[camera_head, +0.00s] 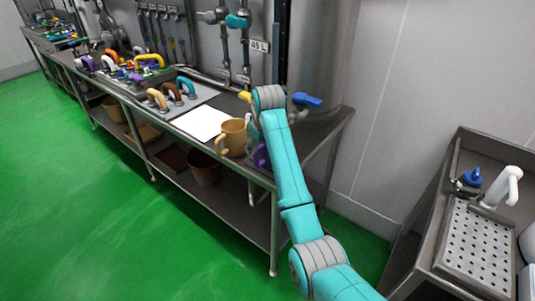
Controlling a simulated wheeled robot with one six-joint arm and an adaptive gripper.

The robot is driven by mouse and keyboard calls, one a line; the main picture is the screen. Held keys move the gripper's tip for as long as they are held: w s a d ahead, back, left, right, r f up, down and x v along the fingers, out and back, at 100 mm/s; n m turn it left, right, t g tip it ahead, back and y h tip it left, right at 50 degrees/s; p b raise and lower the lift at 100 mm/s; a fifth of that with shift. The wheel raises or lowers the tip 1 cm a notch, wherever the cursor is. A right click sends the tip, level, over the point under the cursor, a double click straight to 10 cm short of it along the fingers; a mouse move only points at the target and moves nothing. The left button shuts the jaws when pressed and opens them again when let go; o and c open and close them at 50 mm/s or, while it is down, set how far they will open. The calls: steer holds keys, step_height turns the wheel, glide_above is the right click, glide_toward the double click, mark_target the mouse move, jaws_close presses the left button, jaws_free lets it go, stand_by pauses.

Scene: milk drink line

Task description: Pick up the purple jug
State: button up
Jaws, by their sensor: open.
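A small part of the purple jug (260,155) shows at the right end of the long steel table, just left of my arm. The rest of it is hidden behind my teal arm. My arm rises from the lower right and bends at a grey wrist joint above the jug. My gripper is hidden behind the arm, so its fingers and their distance from the jug cannot be made out.
A tan jug (232,137) stands close left of the purple one. A white sheet (201,123) lies farther left, before several coloured handles. A steel tank (318,55) with a blue-handled valve (307,99) stands behind. A steel sink (478,242) is at right. Green floor is clear at left.

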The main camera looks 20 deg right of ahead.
steer(key=shift+w+f, duration=0.15)
steer(key=shift+f, duration=0.25)
jaws_close()
steer(key=shift+r, duration=0.1)
stand_by(0.3)
